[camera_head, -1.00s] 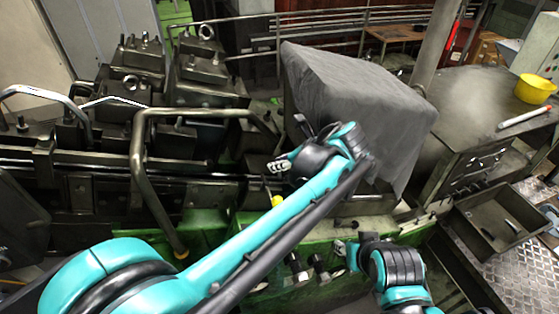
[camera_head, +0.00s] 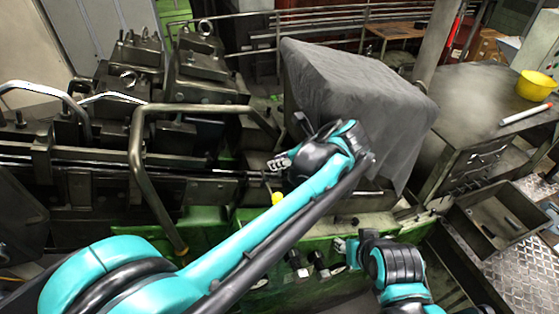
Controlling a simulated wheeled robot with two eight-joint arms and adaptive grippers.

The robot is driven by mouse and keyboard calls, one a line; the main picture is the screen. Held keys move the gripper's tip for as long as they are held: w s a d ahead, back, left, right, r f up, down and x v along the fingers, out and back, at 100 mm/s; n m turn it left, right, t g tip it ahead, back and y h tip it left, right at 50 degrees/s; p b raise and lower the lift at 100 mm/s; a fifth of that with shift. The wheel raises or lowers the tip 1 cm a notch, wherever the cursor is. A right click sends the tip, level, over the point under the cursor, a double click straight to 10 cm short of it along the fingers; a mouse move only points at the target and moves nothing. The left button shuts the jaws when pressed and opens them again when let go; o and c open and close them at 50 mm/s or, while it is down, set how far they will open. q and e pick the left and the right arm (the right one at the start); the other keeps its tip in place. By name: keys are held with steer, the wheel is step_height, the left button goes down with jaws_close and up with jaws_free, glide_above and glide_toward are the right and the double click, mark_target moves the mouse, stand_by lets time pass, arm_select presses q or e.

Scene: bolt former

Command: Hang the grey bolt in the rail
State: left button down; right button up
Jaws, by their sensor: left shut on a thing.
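My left gripper (camera_head: 279,162) is at the centre, beside the right part of the dark horizontal rail (camera_head: 215,173) on the machine. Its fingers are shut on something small. A thin dark piece (camera_head: 267,182) shows just below the fingertips, which fits the grey bolt, but it is too small and dark to make out clearly. I cannot tell whether it touches the rail. My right gripper (camera_head: 345,252) is low in the centre, above the green machine bed, and mostly hidden by its own wrist; its opening is unclear.
A bent tube handle (camera_head: 137,165) stands left of the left gripper. A grey cloth-covered box (camera_head: 350,95) rises behind the arm. A metal tray (camera_head: 510,245) is at the right, below a bench with a yellow bowl (camera_head: 536,86). A yellow knob (camera_head: 277,198) sits below the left gripper.

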arm_select(q)
steer(key=shift+f+b, duration=1.35)
steer(key=shift+f, duration=0.2)
stand_by(1.4)
steer(key=c, duration=1.4)
jaws_free()
steer(key=shift+o, duration=0.2)
steer(key=shift+w, duration=0.1)
steer(key=o, duration=0.5)
steer(key=shift+r, duration=0.1)
steer(key=shift+r+p, duration=2.3)
steer(key=shift+r, duration=1.15)
